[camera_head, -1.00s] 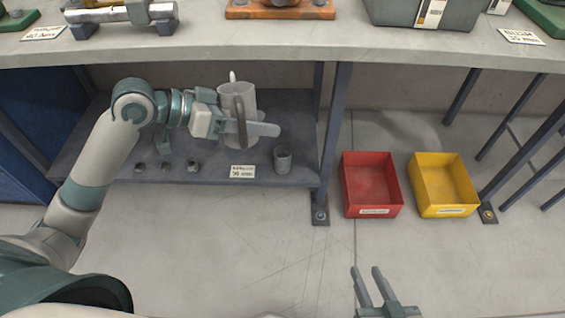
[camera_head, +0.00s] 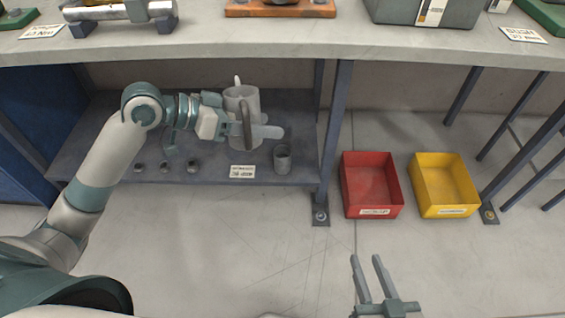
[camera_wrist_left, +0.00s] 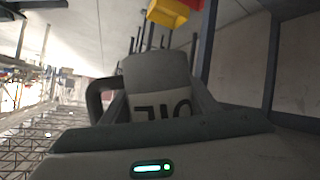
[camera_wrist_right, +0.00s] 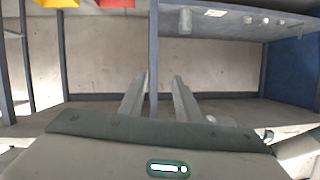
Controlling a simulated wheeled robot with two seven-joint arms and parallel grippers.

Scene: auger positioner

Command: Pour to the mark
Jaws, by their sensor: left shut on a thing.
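A light grey jug (camera_head: 240,98) with a dark handle (camera_head: 247,125) is near the lower shelf, roughly upright. My left gripper (camera_head: 262,131) is shut on it. In the left wrist view the jug (camera_wrist_left: 160,75) fills the space between the fingers, with dark lettering on its side. Whether its base touches the shelf is hidden. A small grey cup (camera_head: 283,158) stands on the shelf just right of and in front of the jug, apart from it. Any mark or liquid is not visible. My right gripper (camera_head: 368,278) is open and empty, low over the floor.
The lower shelf (camera_head: 100,160) lies under the workbench top (camera_head: 300,45), with a table leg (camera_head: 335,130) right of the cup. Several nuts (camera_head: 165,167) and a label card (camera_head: 242,171) sit on it. Red (camera_head: 372,185) and yellow (camera_head: 445,185) bins stand right.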

